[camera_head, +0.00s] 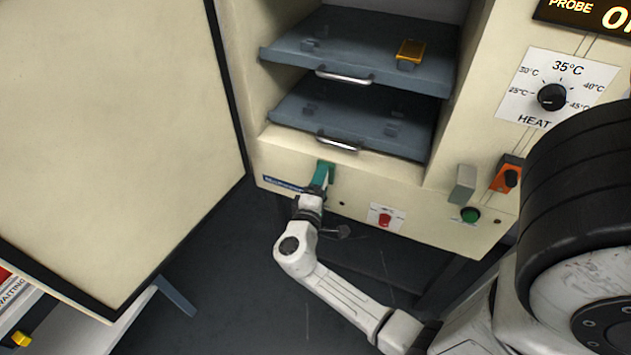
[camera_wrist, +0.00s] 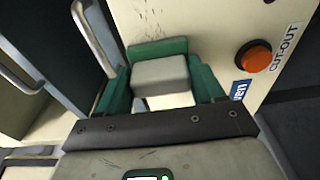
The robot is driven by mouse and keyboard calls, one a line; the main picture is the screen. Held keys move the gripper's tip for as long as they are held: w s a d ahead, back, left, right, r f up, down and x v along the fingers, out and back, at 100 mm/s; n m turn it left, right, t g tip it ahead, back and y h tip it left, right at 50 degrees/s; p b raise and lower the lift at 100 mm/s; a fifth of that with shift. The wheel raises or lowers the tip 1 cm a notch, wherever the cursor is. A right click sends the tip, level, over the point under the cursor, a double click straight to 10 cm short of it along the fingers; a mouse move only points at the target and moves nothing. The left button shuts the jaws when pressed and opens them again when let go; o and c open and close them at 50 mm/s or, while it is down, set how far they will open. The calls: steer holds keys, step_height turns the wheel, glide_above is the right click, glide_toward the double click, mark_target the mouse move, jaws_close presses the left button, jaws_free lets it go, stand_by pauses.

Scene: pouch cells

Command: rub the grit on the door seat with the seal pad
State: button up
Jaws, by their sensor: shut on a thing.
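My gripper (camera_wrist: 162,85) has green fingers and is shut on a pale grey block, the seal pad (camera_wrist: 160,72). A green strip lies along the pad's far edge. Dark specks of grit (camera_wrist: 150,15) show on the cream door seat (camera_wrist: 205,22), just beyond the pad in the wrist view. I cannot tell whether the pad touches the seat. In the head view my gripper (camera_head: 322,178) is at the cream front below the lower shelf; the pad and grit cannot be made out there. The large cream door (camera_head: 110,130) stands open at left.
Two grey shelves with metal handles, upper (camera_head: 345,77) and lower (camera_head: 338,144), sit above my gripper. A yellow-topped block (camera_head: 410,52) is on the upper shelf. A red button (camera_head: 384,218), green button (camera_head: 470,214) and heat dial (camera_head: 551,97) are to the right.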

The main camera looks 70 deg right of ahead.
steer(key=shift+s+a, duration=0.1)
steer(key=shift+s, duration=3.25)
steer(key=shift+w+d+b, duration=0.15)
steer(key=shift+w+b, duration=1.25)
steer(key=shift+w, duration=1.2)
steer(key=shift+w+d+b, duration=0.15)
steer(key=shift+w+b, duration=1.2)
steer(key=shift+w, duration=1.2)
steer(key=shift+w+d, duration=0.1)
steer(key=shift+w, duration=0.45)
steer(key=a, duration=0.6)
steer(key=shift+w, duration=0.15)
